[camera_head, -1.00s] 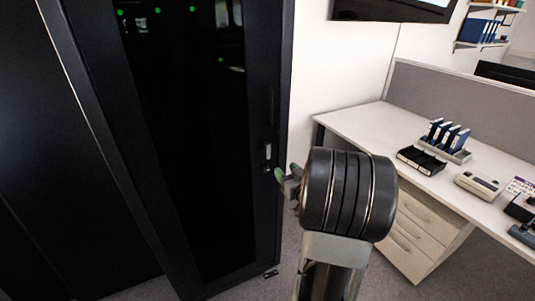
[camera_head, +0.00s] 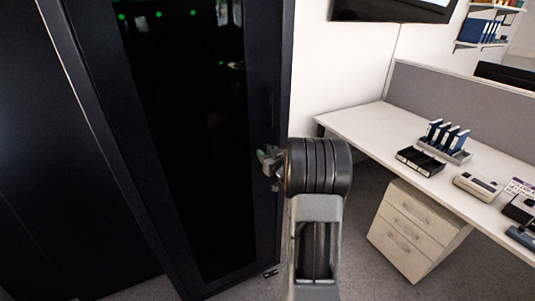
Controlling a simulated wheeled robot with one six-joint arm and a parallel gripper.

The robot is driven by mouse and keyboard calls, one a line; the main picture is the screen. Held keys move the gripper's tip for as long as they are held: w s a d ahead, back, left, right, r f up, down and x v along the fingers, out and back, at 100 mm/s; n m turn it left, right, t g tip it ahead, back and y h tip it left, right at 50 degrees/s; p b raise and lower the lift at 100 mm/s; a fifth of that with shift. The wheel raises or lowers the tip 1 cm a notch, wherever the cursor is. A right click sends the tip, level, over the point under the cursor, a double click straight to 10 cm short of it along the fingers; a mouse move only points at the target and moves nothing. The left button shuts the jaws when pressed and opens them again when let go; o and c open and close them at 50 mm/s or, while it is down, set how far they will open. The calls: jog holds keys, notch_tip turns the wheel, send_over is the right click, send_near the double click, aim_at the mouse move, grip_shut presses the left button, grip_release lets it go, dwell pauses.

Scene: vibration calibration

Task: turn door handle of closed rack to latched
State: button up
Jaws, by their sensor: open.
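The black rack (camera_head: 262,220) stands left of centre with its dark glass door (camera_head: 190,130) shut in its frame. The door handle is on the right edge of the door. It is mostly hidden behind my gripper, so its angle cannot be told. My gripper (camera_head: 265,160) is at the handle's height, right in front of the door's right edge. Its jaws are open. Whether they touch the handle or stand around it cannot be told. My arm comes up from the lower middle.
A white desk (camera_head: 370,118) with a drawer unit (camera_head: 415,225) stands to the right. It bears a black tray (camera_head: 420,161), blue binders (camera_head: 445,135) and small devices. A screen (camera_head: 395,8) hangs on the wall above. Grey carpet (camera_head: 365,270) lies clear between rack and desk.

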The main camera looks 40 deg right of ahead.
grip_shut()
dwell(0.5)
jog(key=shift+f+n+b, duration=0.15)
jog(key=shift+n+b, duration=0.15)
jog(key=shift+b, duration=0.35)
jog(key=n+b, duration=0.2)
jog(key=b, duration=0.1)
jog(key=shift+f, duration=0.2)
jog(key=n+b, duration=0.5)
jog(key=b, duration=0.2)
jog(key=shift+n+b, duration=0.3)
jog(key=shift+b, duration=0.05)
jog(key=n+b, duration=0.4)
jog(key=shift+r+b, duration=0.15)
jog(key=shift+b, duration=0.2)
jog(key=n+b, duration=0.4)
jog(key=n, duration=0.1)
jog(key=shift+r+n, duration=0.2)
jog(key=shift+n, duration=0.1)
jog(key=shift+r, duration=0.1)
